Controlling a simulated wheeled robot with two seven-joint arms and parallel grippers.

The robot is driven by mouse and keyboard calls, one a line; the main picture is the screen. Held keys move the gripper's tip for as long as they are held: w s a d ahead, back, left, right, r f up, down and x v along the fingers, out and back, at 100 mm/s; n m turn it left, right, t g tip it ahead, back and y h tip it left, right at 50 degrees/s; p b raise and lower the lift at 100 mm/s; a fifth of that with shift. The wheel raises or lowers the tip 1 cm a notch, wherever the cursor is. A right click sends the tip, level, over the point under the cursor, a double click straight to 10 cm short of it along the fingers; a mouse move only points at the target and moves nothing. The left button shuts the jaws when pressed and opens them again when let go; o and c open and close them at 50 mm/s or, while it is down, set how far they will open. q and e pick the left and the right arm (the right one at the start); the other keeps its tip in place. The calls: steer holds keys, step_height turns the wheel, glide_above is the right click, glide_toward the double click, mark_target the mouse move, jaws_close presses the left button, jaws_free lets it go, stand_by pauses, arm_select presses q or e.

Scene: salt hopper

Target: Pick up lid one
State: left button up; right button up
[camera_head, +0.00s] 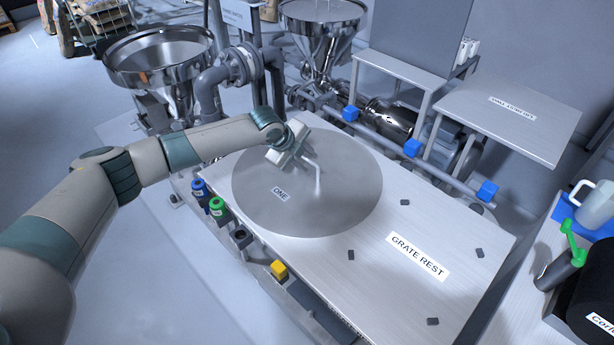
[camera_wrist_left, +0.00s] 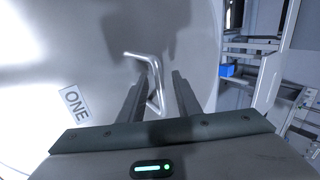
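Lid one is a large round grey disc (camera_head: 335,205) with a label reading "ONE" (camera_head: 281,194). It lies flat on the grate rest table (camera_head: 375,275). Its bent metal handle (camera_head: 317,178) stands up near its middle. My left gripper (camera_head: 303,158) is over the lid at the handle. In the left wrist view, the two dark fingers of the left gripper (camera_wrist_left: 160,88) are apart, and the handle (camera_wrist_left: 157,68) shows between them. I cannot tell whether they touch it. The "ONE" label (camera_wrist_left: 74,104) lies to the left. My right gripper is not in view.
Two metal hoppers (camera_head: 160,58) (camera_head: 322,12) stand behind the table. A blue-clamped rail (camera_head: 385,135) runs along its far edge. Coloured knobs (camera_head: 217,208) line the near left edge. A white jug (camera_head: 594,205) stands at right.

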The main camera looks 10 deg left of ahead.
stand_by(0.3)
arm_select(q)
jaws_close()
stand_by(1.2)
steer(key=shift+r, duration=0.1)
